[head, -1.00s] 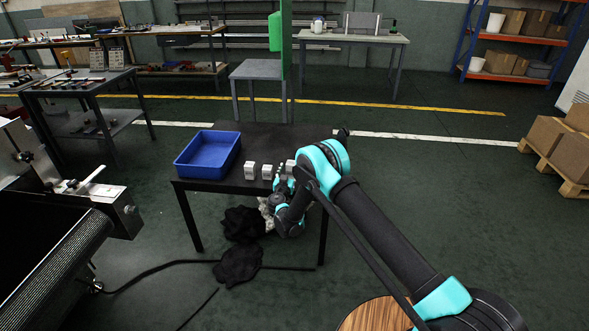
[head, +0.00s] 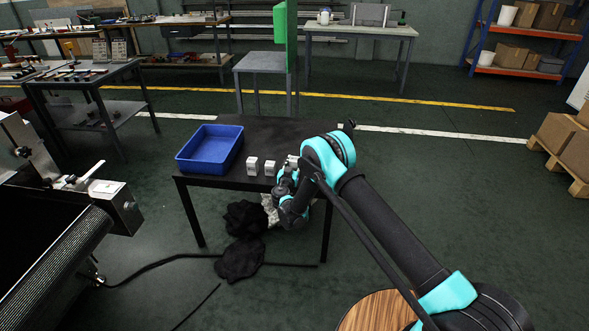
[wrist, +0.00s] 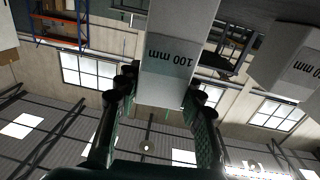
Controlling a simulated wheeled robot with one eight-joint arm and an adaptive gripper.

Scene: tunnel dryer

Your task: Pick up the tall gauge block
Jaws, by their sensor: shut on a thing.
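In the wrist view, which appears upside down, my gripper (wrist: 165,92) is shut on a pale gauge block (wrist: 175,30) with a grey band marked "100 mm". One finger is on each side of it. A similar pale block (wrist: 285,55), with a similar-looking mark, is at the right, apart from the fingers. In the head view, two pale blocks (head: 252,166) (head: 271,167) stand on the black table (head: 225,183). My gripper (head: 287,179) is at the table's front edge, beside a third block (head: 292,160) partly hidden by my arm. Whether the held block touches the table is unclear.
A blue bin (head: 210,150) sits on the table's left. Dark cloth heaps (head: 243,220) lie on the floor near the table. A conveyor (head: 60,245) is at the lower left. A green panel (head: 285,35) rises behind the table.

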